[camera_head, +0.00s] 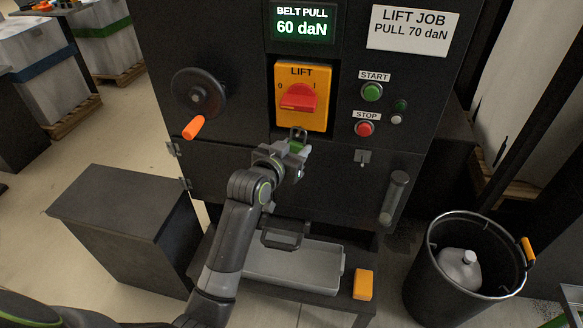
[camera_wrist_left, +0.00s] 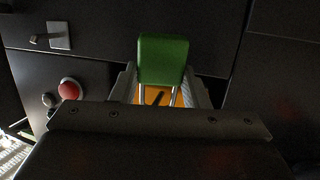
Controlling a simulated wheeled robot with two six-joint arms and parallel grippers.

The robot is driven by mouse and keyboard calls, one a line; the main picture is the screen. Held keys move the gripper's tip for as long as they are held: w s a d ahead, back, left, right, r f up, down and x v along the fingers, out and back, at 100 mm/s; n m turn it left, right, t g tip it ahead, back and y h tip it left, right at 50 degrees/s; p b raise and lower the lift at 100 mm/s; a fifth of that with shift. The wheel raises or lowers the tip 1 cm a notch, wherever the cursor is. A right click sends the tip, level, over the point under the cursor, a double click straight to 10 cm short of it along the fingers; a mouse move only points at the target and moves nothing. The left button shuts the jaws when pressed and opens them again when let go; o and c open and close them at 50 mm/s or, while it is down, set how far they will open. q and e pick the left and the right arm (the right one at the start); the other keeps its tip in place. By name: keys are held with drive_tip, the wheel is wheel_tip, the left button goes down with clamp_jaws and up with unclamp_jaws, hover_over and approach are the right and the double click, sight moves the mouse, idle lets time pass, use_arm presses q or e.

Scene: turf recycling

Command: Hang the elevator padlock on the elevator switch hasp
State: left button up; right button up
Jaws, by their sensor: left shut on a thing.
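The lift switch is an orange plate (camera_head: 316,118) with a red handle (camera_head: 299,98) lying across it, on the front of the dark cabinet. My left gripper (camera_head: 297,148) is just below the plate's lower edge, shut on the green padlock (camera_head: 298,144). In the left wrist view the padlock's green body (camera_wrist_left: 163,58) sits between the fingers, with its two metal shackle legs pointing down in the picture toward an orange surface (camera_wrist_left: 156,95). The hasp is not clear to see, and I cannot tell whether the shackle touches it. My right gripper is not in view.
The crank wheel (camera_head: 198,95) with its orange knob is left of the switch. The green start button (camera_head: 372,92) and red stop button (camera_head: 365,129) are to its right. Below are a grey tray (camera_head: 290,270), an orange block (camera_head: 363,284) and a black bin (camera_head: 430,285).

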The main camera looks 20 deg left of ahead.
use_arm(q)
drive_tip(key=shift+f, duration=0.15)
idle(0.6)
drive_tip(key=o, duration=1.1)
drive_tip(key=shift+s, duration=0.1)
